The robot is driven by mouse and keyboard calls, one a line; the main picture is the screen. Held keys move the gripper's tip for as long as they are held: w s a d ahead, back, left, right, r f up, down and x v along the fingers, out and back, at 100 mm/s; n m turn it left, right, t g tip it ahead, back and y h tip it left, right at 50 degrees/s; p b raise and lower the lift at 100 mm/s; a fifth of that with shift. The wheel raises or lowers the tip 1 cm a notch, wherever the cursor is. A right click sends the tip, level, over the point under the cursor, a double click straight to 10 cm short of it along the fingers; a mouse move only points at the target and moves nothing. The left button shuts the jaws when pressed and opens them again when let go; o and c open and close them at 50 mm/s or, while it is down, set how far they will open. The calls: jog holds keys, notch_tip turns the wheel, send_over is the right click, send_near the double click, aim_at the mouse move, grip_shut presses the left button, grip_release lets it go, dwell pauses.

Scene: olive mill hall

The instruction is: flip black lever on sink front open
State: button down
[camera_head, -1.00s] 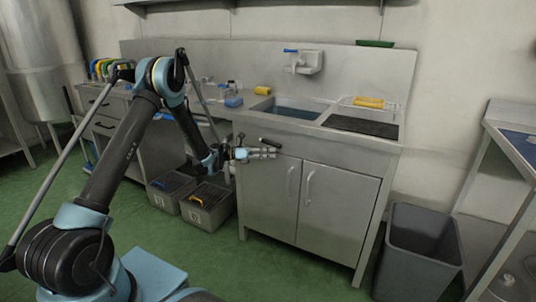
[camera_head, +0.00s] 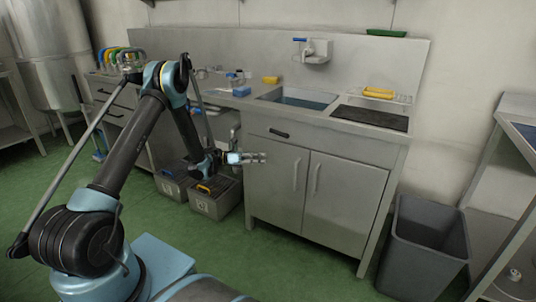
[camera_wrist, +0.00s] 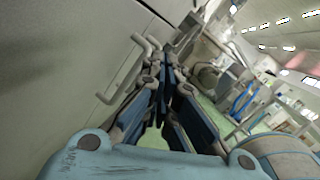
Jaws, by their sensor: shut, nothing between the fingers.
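The black lever (camera_head: 279,132) is a short dark bar on the steel panel below the sink's front edge, left of centre. It sits slightly tilted, its right end lower. My gripper (camera_head: 264,158) is in front of the cabinet, below and a little left of the lever, with a visible gap between them in the head view. Its fingers point right and look closed together, with nothing between them. In the wrist view the closed fingers (camera_wrist: 166,70) lie beside the pale cabinet front. The lever cannot be made out in that view.
The sink basin (camera_head: 298,97) and a black mat (camera_head: 370,118) are on top. Two door handles (camera_head: 315,180) stick out near my gripper. Grey crates (camera_head: 215,197) stand at the lower left and a grey bin (camera_head: 428,240) at the right. Green floor in front is clear.

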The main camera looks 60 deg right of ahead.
jog(key=shift+w+a+f, duration=0.25)
jog(key=shift+w+f, duration=0.15)
jog(key=shift+w, duration=0.15)
jog(key=shift+w+a+f, duration=0.2)
jog(key=shift+w+f, duration=0.15)
jog(key=shift+w, duration=0.2)
